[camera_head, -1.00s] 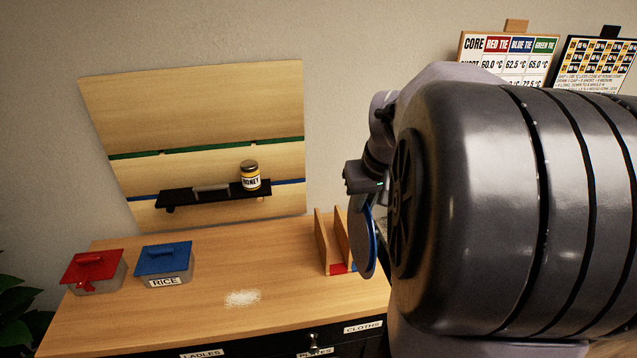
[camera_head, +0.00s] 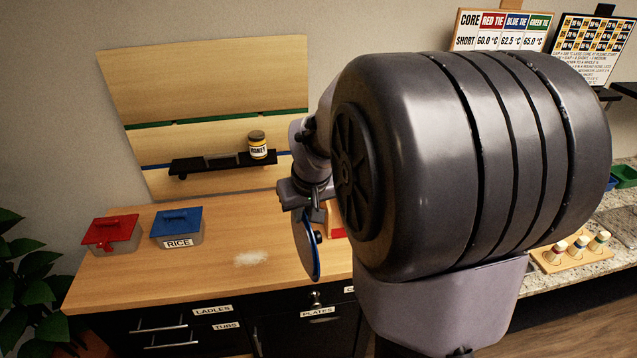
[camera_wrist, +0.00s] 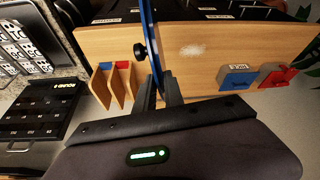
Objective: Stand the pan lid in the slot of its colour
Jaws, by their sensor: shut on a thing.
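The pan lid (camera_head: 303,249) has a blue rim and a dark knob, and hangs upright, edge toward the camera. My gripper (camera_head: 301,198) is shut on its upper edge. In the wrist view the lid (camera_wrist: 151,40) stands nearly edge-on between the fingers (camera_wrist: 158,92), its knob toward the rack. The wooden slot rack (camera_wrist: 126,96) stands apart from the lid, to its left in that view, with a red and a blue slot floor between its dividers. In the head view the rack (camera_head: 336,222) is mostly hidden behind the lid and my arm.
A red-lidded box (camera_head: 112,234) and a blue-lidded box labelled RICE (camera_head: 177,228) stand on the left of the wooden counter (camera_head: 215,285). A white powder patch (camera_head: 250,258) lies mid-counter. A dark shelf with a honey jar (camera_head: 257,145) is on the back panel.

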